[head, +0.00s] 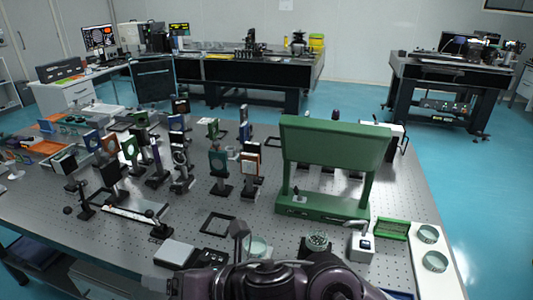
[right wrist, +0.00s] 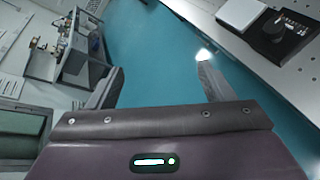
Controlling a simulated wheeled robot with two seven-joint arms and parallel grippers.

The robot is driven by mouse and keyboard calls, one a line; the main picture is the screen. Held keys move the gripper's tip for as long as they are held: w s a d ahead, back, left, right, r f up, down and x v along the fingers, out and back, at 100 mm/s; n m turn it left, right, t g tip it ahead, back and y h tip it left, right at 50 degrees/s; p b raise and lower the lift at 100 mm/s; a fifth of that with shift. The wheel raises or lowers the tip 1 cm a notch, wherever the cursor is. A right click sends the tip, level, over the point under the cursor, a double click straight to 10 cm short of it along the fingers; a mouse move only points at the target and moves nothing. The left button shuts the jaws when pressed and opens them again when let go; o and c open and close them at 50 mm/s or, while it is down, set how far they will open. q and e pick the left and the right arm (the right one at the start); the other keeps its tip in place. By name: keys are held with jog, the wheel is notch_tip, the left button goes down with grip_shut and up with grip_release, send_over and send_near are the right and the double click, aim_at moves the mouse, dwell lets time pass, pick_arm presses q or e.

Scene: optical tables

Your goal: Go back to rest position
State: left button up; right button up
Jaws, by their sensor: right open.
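My right gripper (head: 160,282) is low at the front edge of the optical table (head: 130,243) in the head view, with its purple-black arm lying across the bottom of the picture. In the right wrist view my right gripper (right wrist: 159,82) shows its two grey fingers wide apart. Nothing is between them; blue floor (right wrist: 160,50) shows through the gap. My left gripper does not show in either view.
Close to my right arm stand a white box (head: 174,253), a glass beaker (head: 258,247) and a small white device (head: 361,246). A large green frame (head: 330,140) rises behind. Several optical mounts fill the table's left. Blue floor (head: 440,180) is clear at the right.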

jog(key=w+d+f+m+t+h, duration=0.2)
jog(key=d+f+m+h, duration=0.15)
jog(key=d+m, duration=0.7)
jog(key=w+d+f+m+t+h, duration=0.3)
jog(key=d+m, duration=0.4)
jog(key=m, duration=0.7)
jog(key=s+d+f+m+g+h, duration=0.3)
jog(key=s+d+f+m, duration=0.35)
jog(key=d, duration=0.25)
jog(key=s+d+f+m+g+h, duration=0.3)
jog(key=s+d+f+m+g, duration=0.15)
jog(key=s+d+m, duration=0.35)
jog(key=s+f+x, duration=0.1)
jog(key=s+x, duration=0.2)
jog(key=x, duration=1.1)
jog(key=s+f+x, duration=0.1)
jog(key=s+x, duration=0.2)
jog(key=x, duration=1.1)
jog(key=s+d+f+g, duration=0.1)
jog(key=s+f, duration=0.8)
jog(key=s, duration=0.1)
jog(key=s+d+f, duration=0.2)
jog(key=s+f, duration=0.8)
jog(key=shift+s+d+n+g, duration=0.2)
jog(key=shift+d+n+g, duration=0.1)
jog(key=shift+g, duration=0.05)
